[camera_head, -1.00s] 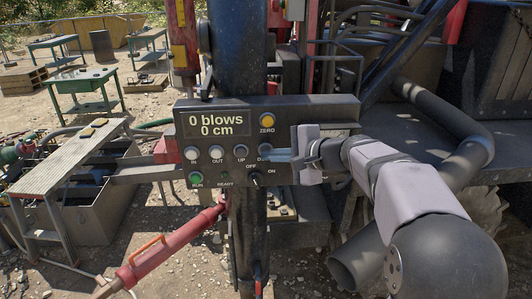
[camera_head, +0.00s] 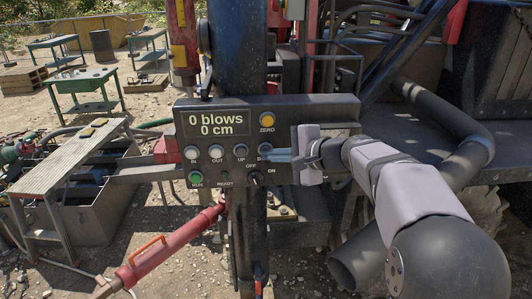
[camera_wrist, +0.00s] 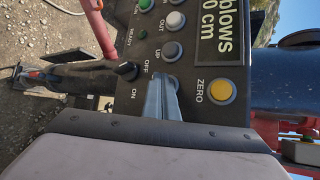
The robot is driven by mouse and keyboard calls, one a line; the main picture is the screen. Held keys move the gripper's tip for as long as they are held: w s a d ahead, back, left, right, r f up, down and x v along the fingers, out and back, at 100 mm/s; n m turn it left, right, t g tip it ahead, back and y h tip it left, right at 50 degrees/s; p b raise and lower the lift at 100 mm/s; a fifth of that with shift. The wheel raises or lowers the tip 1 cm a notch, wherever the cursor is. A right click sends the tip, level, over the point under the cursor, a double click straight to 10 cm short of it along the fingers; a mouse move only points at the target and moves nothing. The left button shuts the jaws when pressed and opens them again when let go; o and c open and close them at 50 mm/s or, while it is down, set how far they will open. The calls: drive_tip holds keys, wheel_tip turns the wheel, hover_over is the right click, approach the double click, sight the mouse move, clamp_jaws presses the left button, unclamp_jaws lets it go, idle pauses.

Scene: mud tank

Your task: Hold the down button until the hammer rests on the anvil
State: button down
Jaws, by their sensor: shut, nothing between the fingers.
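The control panel (camera_head: 310,105) is a dark box with a display (camera_head: 215,124) reading "0 blows, 0 cm". My gripper (camera_head: 268,154) is shut and empty, with its blue-grey fingertips at the down button, at the right end of the IN, OUT, UP row. The fingers cover that button and most of its label; I cannot tell whether it is pressed in. In the wrist view my gripper (camera_wrist: 160,85) lies over the panel beside the UP button (camera_wrist: 172,51). I cannot make out the hammer or the anvil with certainty.
The yellow ZERO button (camera_head: 267,119) is above my fingers. The OFF/ON switch (camera_head: 256,179) is just below them. The green RUN button (camera_head: 195,177) is at lower left. A red cylinder (camera_head: 170,250) slants below the panel. A dark mast (camera_head: 240,60) rises behind it.

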drive_tip(key=shift+s+b, duration=0.45)
drive_tip(key=shift+s, duration=0.4)
drive_tip(key=shift+s+b, duration=1.15)
drive_tip(key=shift+s, duration=1.35)
